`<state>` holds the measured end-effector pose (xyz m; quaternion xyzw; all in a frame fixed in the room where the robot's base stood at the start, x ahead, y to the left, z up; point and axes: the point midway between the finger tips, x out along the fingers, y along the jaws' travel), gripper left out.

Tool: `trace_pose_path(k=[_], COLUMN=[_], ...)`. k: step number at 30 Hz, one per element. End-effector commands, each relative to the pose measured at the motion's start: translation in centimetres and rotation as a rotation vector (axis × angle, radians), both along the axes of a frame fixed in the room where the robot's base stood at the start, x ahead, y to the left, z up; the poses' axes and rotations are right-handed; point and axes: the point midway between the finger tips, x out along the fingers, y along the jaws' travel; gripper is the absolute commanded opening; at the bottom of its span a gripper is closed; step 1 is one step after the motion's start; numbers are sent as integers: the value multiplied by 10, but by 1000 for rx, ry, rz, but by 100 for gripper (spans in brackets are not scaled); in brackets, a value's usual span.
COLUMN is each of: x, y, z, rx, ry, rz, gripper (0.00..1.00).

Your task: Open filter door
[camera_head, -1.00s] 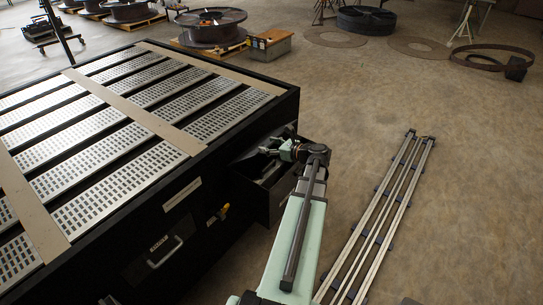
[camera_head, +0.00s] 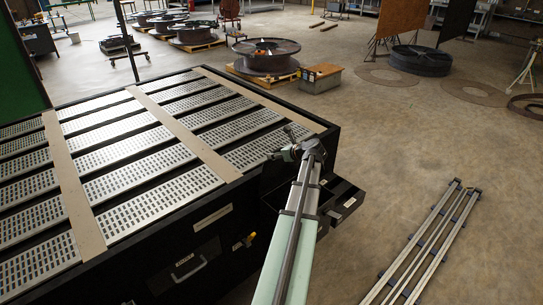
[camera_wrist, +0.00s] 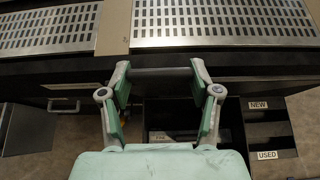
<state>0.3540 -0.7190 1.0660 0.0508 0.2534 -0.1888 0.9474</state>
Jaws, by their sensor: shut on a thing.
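A black panel with a pale curved handle (camera_head: 184,268), likely the filter door, sits on the front side of the slatted metal table (camera_head: 134,92). It looks closed. The handle also shows in the wrist view (camera_wrist: 62,104), at left, apart from my gripper. My gripper (camera_wrist: 160,73) is shut on a dark grey bar that spans between its fingertips. In the head view my gripper (camera_head: 285,152) is by the table's right front edge, above the open drawer. The bar's full shape cannot be made out.
A black drawer (camera_head: 345,204) stands open below my arm; its compartments carry NEW (camera_wrist: 258,105) and USED (camera_wrist: 267,155) labels. A yellow-handled part (camera_head: 250,238) is on the table's front side. Metal rails (camera_head: 430,240) lie on the floor at right, with open floor around them.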

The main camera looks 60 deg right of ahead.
Motion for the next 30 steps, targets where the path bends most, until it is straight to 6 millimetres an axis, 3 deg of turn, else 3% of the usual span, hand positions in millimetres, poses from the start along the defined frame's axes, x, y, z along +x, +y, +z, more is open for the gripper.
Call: trace_pose_path(k=[11, 12, 13, 24, 30], x=[-2, -2, -2, -2, -17], y=[0, 0, 0, 0, 6], z=[-1, -2, -2, 0, 9], rx=[4, 4, 3, 2, 0], ry=[8, 8, 8, 7, 6], rz=[0, 0, 0, -1, -3], gripper=[0, 76, 87, 88, 88])
